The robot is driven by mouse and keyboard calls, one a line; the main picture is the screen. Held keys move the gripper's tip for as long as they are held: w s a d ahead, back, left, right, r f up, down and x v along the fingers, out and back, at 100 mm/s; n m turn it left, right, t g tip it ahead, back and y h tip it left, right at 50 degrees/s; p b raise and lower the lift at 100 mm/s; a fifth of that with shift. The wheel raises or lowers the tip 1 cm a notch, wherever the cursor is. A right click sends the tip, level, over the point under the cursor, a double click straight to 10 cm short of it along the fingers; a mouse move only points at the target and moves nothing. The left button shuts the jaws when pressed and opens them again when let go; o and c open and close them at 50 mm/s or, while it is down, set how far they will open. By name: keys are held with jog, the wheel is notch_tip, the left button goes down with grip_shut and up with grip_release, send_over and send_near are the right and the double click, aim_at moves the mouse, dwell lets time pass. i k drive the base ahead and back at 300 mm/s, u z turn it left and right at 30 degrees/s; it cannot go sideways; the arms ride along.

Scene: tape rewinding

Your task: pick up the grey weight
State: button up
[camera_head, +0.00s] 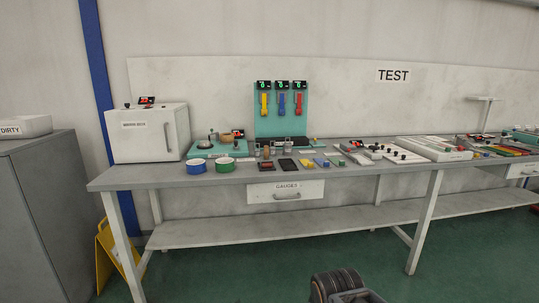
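I cannot pick out the grey weight for certain; the items on the grey workbench (150,178) are small in this view. A small greyish piece (236,146) stands on the teal board at the left of the bench, but I cannot tell if it is the weight. A dark ribbed part at the bottom edge, right of the middle, looks like part of my own arm. It is well below and in front of the benchtop. No gripper fingers show.
A blue roll (196,168) and a green roll (225,166) sit near the front edge. A white cabinet (152,134) stands at the left end. A teal panel (282,126) holds yellow, blue and red tools. Small items crowd the bench's middle. Green floor in front is clear.

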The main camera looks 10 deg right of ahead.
aim_at(272, 149)
jog(key=u, duration=0.7)
jog(key=i, duration=1.4)
jog(key=z, duration=0.4)
